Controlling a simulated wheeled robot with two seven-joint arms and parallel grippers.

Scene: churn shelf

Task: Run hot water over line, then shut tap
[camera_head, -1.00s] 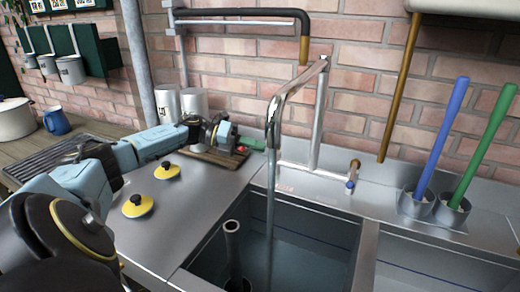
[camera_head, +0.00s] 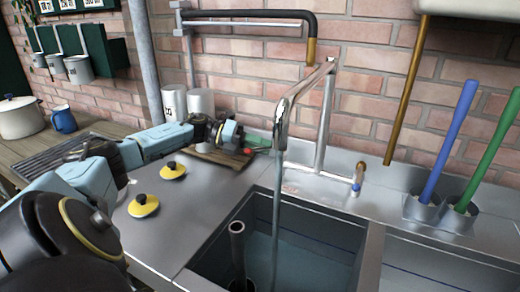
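The metal swan-neck tap (camera_head: 304,88) stands behind the left sink basin (camera_head: 318,238), with a stream of water (camera_head: 276,215) running from its spout into the basin. A blue-marked valve (camera_head: 357,185) is at the right end of its base pipe. My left gripper (camera_head: 240,142) is left of the tap, above a small wooden board, beside a small red part (camera_head: 248,151) and a green one. The fingers are too small and overlapped to show whether they hold anything. An open-topped upright grey pipe (camera_head: 238,245) stands in the basin. I cannot tell which pipe is the line. My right gripper is out of view.
Two yellow-rimmed lids with black knobs (camera_head: 143,205) (camera_head: 172,170) lie on the steel counter. White canisters (camera_head: 200,103) stand behind my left wrist. Blue (camera_head: 449,140) and green (camera_head: 490,150) handles stand in holders at right. A black pipe (camera_head: 250,15) with a brass end hangs above the tap.

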